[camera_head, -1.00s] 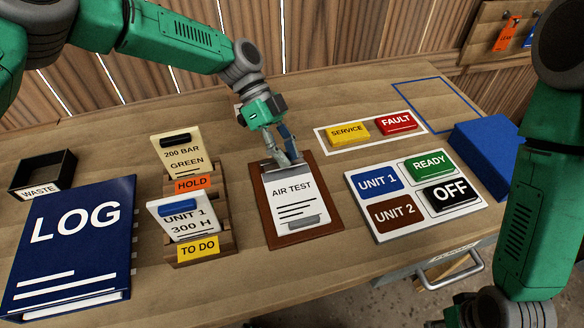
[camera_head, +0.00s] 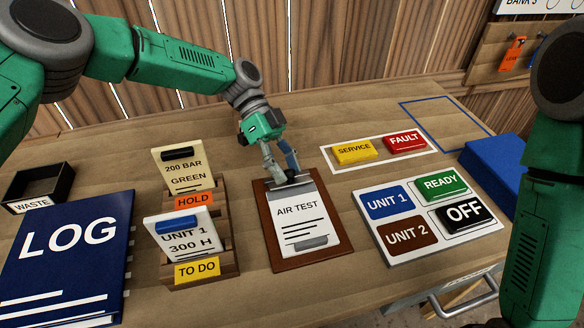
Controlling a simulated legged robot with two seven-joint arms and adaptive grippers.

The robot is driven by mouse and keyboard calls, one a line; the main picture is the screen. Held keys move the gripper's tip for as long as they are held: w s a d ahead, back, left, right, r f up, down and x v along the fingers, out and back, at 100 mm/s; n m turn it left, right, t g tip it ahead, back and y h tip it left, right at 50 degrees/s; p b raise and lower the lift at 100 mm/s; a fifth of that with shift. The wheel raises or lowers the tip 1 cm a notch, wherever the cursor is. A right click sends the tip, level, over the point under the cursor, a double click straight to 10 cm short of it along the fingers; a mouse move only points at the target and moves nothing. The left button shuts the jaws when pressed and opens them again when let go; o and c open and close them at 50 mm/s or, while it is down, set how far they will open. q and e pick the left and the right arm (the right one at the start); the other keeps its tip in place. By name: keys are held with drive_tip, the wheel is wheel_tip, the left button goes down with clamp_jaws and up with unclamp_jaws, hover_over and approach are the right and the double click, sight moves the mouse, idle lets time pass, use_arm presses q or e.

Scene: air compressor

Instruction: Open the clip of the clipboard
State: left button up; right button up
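The brown clipboard (camera_head: 331,257) lies on the bench with a white AIR TEST sheet (camera_head: 297,213) on it. Its grey metal clip (camera_head: 291,189) is at the far edge, partly hidden by my fingers. A grey piece (camera_head: 311,243) lies across the sheet's near end. My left gripper (camera_head: 287,176) points down at the clip, with its two fingers apart and their tips at or just above it. Whether they touch the clip is not clear. My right arm comes down the right side, and its gripper is out of view.
A card rack (camera_head: 228,256) and a LOG binder (camera_head: 68,255) are on the left, with a WASTE bin (camera_head: 40,187) behind. UNIT, READY and OFF plates fill a white board (camera_head: 433,240) on the right. SERVICE and FAULT blocks (camera_head: 379,148) lie behind it.

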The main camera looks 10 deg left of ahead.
use_arm(q)
drive_tip(key=shift+s+a, duration=0.1)
use_arm(e)
drive_tip(key=shift+a+r, duration=0.1)
drive_tip(key=shift+a, duration=0.2)
use_arm(q)
drive_tip(key=shift+d, duration=0.2)
drive_tip(key=shift+w+r, duration=0.25)
drive_tip(key=shift+w, duration=0.05)
drive_tip(key=v, duration=1.1)
drive_tip(key=shift+a, duration=0.35)
use_arm(e)
drive_tip(key=shift+s+d, duration=0.1)
drive_tip(key=shift+d, duration=0.2)
use_arm(q)
drive_tip(key=shift+w, duration=0.1)
